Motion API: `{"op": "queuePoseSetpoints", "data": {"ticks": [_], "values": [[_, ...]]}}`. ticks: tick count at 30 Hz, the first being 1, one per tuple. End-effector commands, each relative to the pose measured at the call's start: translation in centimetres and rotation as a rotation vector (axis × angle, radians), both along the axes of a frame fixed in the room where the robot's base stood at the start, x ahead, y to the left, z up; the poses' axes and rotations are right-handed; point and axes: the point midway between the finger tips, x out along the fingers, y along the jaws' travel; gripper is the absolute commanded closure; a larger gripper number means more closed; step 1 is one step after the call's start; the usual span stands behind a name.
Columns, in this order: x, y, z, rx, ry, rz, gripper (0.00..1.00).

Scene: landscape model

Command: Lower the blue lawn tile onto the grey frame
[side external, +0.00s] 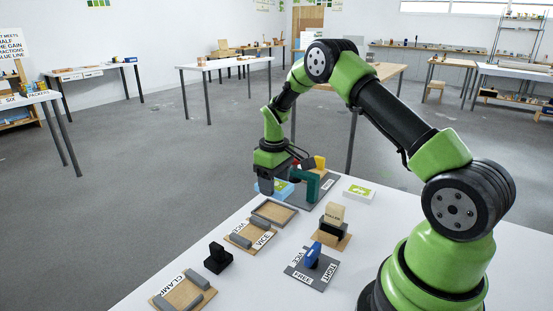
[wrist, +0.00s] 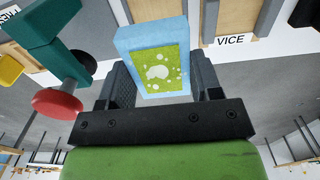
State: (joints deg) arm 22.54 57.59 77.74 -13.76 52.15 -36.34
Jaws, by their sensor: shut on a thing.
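The blue lawn tile (wrist: 174,36) has a light blue rim and a green face with white blotches. My gripper (wrist: 163,82) is shut on it, with one dark finger on each side. In the side view the tile (side external: 281,189) shows at my gripper (side external: 272,187), over the far end of the white table and apparently raised. The grey frame (side external: 262,221), a shallow square with a brown inside, lies on the table nearer the camera than the tile. The gap between tile and frame is hard to judge. I cannot clearly pick out the frame in the wrist view.
A teal clamp (side external: 309,179) with a red knob (wrist: 60,103) stands close beside my gripper. A vice board (side external: 247,236), a white box (side external: 358,193), a black block (side external: 217,259) and a blue piece (side external: 312,255) are on the table. Bare tabletop lies between them.

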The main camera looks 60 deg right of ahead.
Motion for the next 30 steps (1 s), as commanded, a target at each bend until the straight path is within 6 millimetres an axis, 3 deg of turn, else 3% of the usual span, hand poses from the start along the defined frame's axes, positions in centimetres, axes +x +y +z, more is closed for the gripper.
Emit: {"op": "queuePoseSetpoints", "data": {"ticks": [3, 6, 30], "values": [[0.0, 0.0, -2.1, 0.001, 0.002, -0.001, 0.55], [0.0, 0.0, -2.9, 0.0, 0.0, 0.0, 0.55], [0.0, 0.0, -6.6, -0.001, -0.002, 0.0, 0.55]]}}
